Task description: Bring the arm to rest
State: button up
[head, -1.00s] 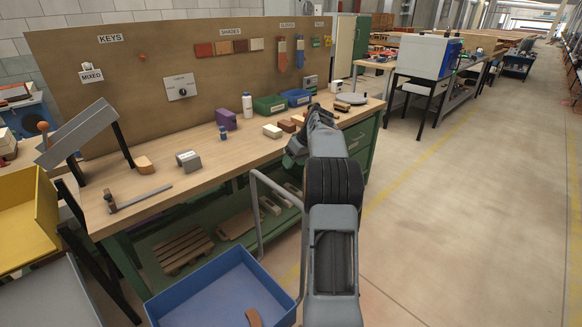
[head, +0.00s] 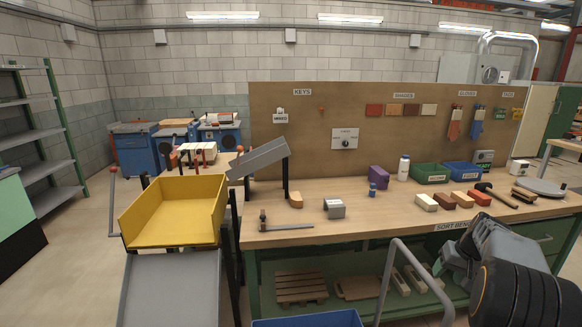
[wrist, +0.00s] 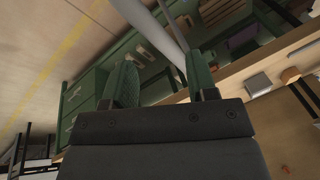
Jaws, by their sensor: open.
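My arm (head: 528,300) shows at the lower right of the head view, in front of the right part of the workbench. My gripper (wrist: 160,80) is open in the wrist view. Its two green fingers stand apart with nothing between them. The wrist view looks past them at the green bench frame and the bench top's edge. In the head view the fingertips are small and partly hidden by the wrist.
The workbench (head: 350,226) carries several bricks, a green bin (head: 430,175), a blue bin (head: 464,171) and a hammer (head: 497,195). A yellow tray (head: 172,208) stands left of it. A grey rail (head: 418,268) rises beside my arm. Floor at left is open.

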jog(key=s+a+r+n+h+p, duration=0.1)
jog(key=s+a+r+n, duration=0.1)
jog(key=s+a, duration=0.8)
jog(key=s+a+r+n+t+p, duration=0.1)
jog(key=s+a+r, duration=0.3)
jog(key=s+a, duration=0.7)
jog(key=shift+a+r+n+h, duration=0.15)
jog(key=shift+a+n+h, duration=0.3)
jog(key=shift+a, duration=3.7)
